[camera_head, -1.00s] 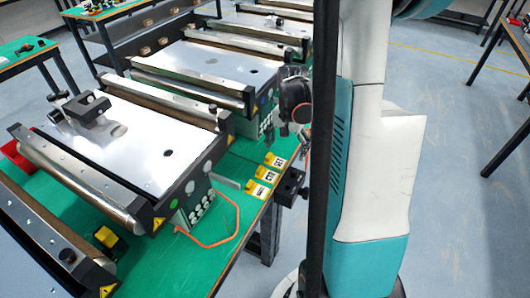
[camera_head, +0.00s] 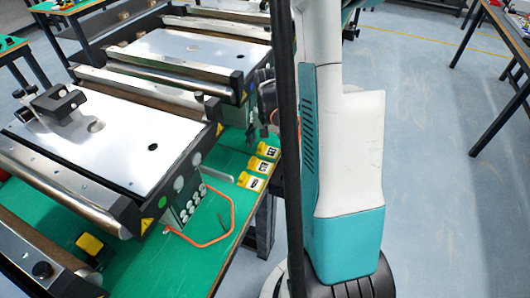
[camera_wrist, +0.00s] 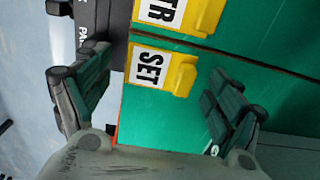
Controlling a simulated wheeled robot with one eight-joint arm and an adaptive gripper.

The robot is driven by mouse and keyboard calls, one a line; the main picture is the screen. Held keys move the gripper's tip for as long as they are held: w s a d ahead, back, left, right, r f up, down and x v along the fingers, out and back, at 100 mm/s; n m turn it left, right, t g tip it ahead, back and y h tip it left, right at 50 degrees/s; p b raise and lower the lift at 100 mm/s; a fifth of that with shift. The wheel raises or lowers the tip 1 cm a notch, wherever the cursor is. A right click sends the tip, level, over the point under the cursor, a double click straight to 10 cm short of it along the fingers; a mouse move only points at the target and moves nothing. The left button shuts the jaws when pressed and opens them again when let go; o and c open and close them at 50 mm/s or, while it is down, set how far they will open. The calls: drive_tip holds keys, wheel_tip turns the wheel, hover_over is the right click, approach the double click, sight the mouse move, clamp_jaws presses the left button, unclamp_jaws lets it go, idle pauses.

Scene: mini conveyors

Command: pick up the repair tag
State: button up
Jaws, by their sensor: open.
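Three yellow tags with white label faces lie in a row on the green table edge in the head view: a far one (camera_head: 267,150), a middle one (camera_head: 260,165) and a near one (camera_head: 250,182). I cannot read which is the repair tag. In the wrist view one tag reads "SET" (camera_wrist: 165,70), and another tag (camera_wrist: 195,14), cut off by the top edge, shows "TR". My gripper (camera_wrist: 157,88) is open and empty, its fingers on either side of the SET tag in the picture. My gripper (camera_head: 252,137) also shows beyond the tags in the head view, partly hidden by my dark column.
A mini conveyor (camera_head: 112,140) with a metal top stands left of the tags. An orange cable (camera_head: 232,222) loops on the green table (camera_head: 190,262). Another yellow block (camera_head: 89,243) lies at lower left.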

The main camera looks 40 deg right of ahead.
sight(269, 151)
drive_tip(key=c, duration=1.7)
drive_tip(key=shift+c, duration=0.2)
drive_tip(key=shift+s+r, duration=0.1)
drive_tip(key=shift+c, duration=0.3)
drive_tip(key=shift+r, duration=0.2)
clamp_jaws()
wheel_tip(269, 151, up, 20)
drive_tip(key=p, duration=0.7)
drive_tip(key=shift+f+p, duration=0.25)
drive_tip(key=shift+p, duration=0.1)
